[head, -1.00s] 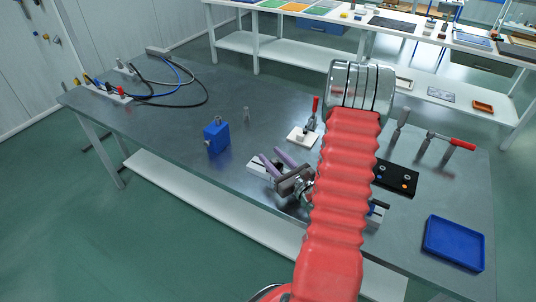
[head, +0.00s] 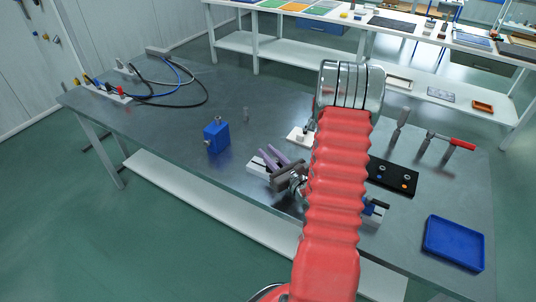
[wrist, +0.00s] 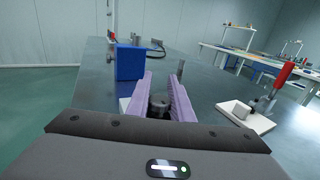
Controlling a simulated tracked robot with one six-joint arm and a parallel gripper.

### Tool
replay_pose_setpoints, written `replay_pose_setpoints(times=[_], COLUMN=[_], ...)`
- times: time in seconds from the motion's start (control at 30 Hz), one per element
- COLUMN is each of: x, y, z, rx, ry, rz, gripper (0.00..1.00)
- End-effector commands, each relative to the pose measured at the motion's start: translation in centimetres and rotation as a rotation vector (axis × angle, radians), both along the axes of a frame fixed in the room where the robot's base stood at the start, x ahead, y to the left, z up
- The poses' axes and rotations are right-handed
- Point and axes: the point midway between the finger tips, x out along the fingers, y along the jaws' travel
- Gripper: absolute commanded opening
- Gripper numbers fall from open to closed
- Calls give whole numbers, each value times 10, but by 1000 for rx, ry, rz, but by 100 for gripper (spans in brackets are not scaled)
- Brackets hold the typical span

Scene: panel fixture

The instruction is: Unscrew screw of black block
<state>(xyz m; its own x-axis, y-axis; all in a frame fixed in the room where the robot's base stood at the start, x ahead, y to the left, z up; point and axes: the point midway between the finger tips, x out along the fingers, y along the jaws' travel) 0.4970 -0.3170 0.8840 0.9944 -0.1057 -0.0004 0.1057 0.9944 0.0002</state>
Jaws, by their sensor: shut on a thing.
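My gripper (head: 264,151) has two purple fingers. In the head view it is low over the bench, at a small white-based fixture (head: 257,167). In the wrist view the fingers (wrist: 160,90) are shut on the dark round screw (wrist: 158,104), one finger on each side. The black block (wrist: 157,113) shows only as a dark patch under and around the screw between the fingers. The wrist housing and fingers hide most of the block, and I cannot tell how far the screw sits in it.
A toggle clamp with a red handle (wrist: 284,74) is on the right in the wrist view. A black panel (head: 393,177) and a blue tray (head: 454,243) lie farther right.

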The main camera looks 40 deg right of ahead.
Motion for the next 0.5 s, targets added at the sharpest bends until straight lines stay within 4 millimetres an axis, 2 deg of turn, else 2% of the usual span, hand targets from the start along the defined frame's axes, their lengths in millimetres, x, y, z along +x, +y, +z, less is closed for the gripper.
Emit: replay_pose_setpoints(times=[0.1,0.17,0.5], x=[0,0,-1], y=[0,4,0], z=[0,0,0], rx=[0,1,0], ry=[0,0,0], rz=[0,0,30], gripper=[0,0,0])
